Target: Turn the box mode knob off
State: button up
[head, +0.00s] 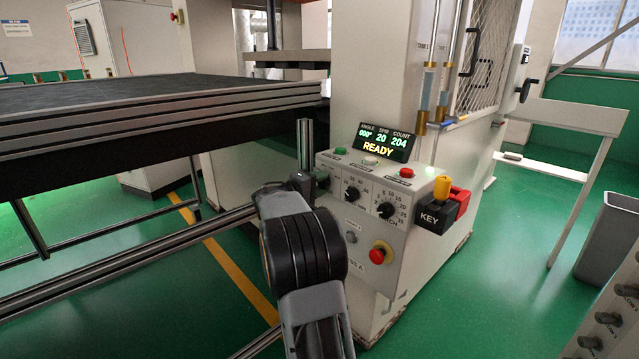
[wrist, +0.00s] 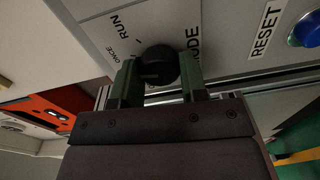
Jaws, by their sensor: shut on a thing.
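The black mode knob (wrist: 158,60) sits on the pale panel (wrist: 100,30) in the wrist view. The words RUN and ONCE show at its upper left, and part of the word MODE at its right. My gripper (wrist: 160,74) has one green-grey finger on each side of the knob and is shut on it. The knob's pointer mark cannot be made out. In the head view my arm reaches the left side of the control box (head: 335,235) and hides most of that side.
The box also carries two black dials (head: 352,193) (head: 386,210), a red stop button (head: 380,252) and a lit READY display (head: 385,142). A KEY block (head: 430,218) juts out at right. A blue RESET button (wrist: 306,30) is right of the knob in the wrist view.

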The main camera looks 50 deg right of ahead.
jog(key=shift+f+n+g+p, duration=0.1)
jog(key=shift+n+g+p, duration=0.2)
jog(key=shift+n+p, duration=5.75)
jog(key=shift+f+n+b, duration=0.1)
jog(key=shift+n+b, duration=0.85)
jog(key=shift+n, duration=0.2)
jog(key=o, duration=0.9)
jog(key=shift+a, duration=0.15)
jog(key=a, duration=0.9)
jog(key=w+a, duration=0.1)
jog(key=a, duration=0.3)
jog(key=shift+w+a+r, duration=0.1)
jog(key=shift+a+r, duration=0.2)
